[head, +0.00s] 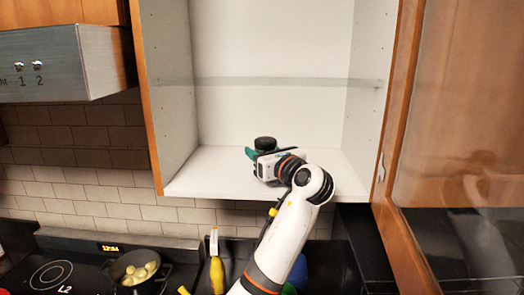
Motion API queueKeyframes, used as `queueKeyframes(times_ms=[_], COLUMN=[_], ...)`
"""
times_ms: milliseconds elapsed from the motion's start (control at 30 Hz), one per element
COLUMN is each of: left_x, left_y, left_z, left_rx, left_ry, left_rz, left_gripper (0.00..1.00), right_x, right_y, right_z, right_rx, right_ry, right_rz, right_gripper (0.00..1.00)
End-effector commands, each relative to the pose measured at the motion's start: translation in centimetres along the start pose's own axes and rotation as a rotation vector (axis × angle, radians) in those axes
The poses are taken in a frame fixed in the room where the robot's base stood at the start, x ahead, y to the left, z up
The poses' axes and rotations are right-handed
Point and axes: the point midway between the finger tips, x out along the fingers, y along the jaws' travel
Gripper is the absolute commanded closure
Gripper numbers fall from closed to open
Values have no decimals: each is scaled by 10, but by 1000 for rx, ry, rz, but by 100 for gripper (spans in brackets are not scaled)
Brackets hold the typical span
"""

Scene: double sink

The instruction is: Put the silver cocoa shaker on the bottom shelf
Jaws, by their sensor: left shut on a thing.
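My left gripper (258,153) reaches into the open wall cabinet, just over its bottom shelf (215,178). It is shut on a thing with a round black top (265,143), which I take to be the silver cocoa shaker. My gripper hides most of its body, so I see no silver side. It looks upright. I cannot tell whether its base touches the shelf. My right gripper is not in view.
A glass shelf (270,82) crosses the cabinet above my gripper. The open glass door (455,150) is at the right. The bottom shelf is bare around the gripper. Below are a pan of round yellowish food (137,270) and a yellow-handled tool (216,272).

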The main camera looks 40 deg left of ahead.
Motion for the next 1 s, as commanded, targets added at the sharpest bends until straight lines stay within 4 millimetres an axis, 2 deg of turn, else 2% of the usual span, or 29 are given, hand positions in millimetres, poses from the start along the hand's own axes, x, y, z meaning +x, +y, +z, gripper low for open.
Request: queueKeyframes(times_ms=[33, 133, 167, 533, 667, 1000], left_x=[0, 0, 0, -4, -25, -96], left_y=[0, 0, 0, 1, 1, 1], left_z=[1, 1, 1, 0, 2, 2], left_rx=[1, 1, 1, -2, -4, -4], left_ry=[0, 0, 0, 1, 2, 1], left_rz=[0, 0, 0, 2, 4, 5], left_gripper=[51, 34, 32, 32, 32, 32], right_x=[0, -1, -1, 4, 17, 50], right_y=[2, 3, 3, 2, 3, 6], right_z=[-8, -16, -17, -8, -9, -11], right_rx=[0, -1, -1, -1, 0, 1], right_ry=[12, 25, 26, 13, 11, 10], right_rz=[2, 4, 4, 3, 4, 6], right_gripper=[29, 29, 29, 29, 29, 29])
